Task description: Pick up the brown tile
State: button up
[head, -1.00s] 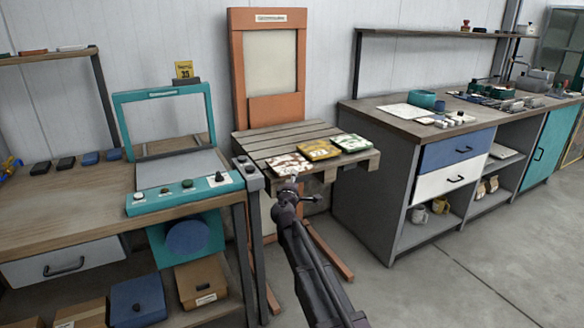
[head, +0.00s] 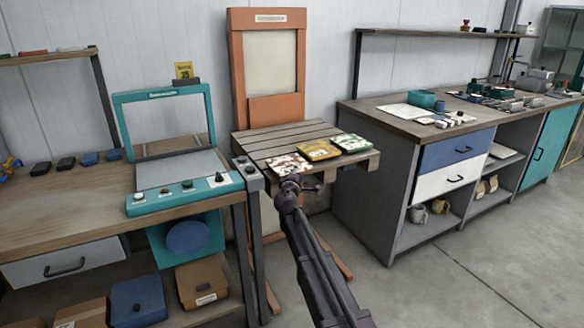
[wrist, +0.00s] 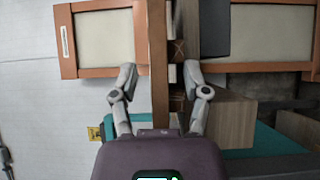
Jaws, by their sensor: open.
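Three patterned tiles lie in a row on a slatted wooden pallet top (head: 262,148). The left tile is brown and white (head: 287,163), the middle one is yellow-brown (head: 319,150), and the right one is green and white (head: 351,143). My gripper (head: 291,181) is at the pallet's front edge, just in front of the brown and white tile and not holding it. In the wrist view my gripper (wrist: 160,78) has its two fingers wide apart, with a wooden slat (wrist: 158,40) seen between them. No tile can be made out in the wrist view.
An orange frame (head: 237,70) stands behind the pallet; it also shows in the wrist view (wrist: 95,5). A workbench with a teal press (head: 180,196) is close on the left. A cabinet with a blue drawer (head: 456,150) stands on the right. Floor in front is clear.

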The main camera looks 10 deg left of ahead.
jog(key=shift+w, duration=0.15)
dwell(0.4)
grip_shut()
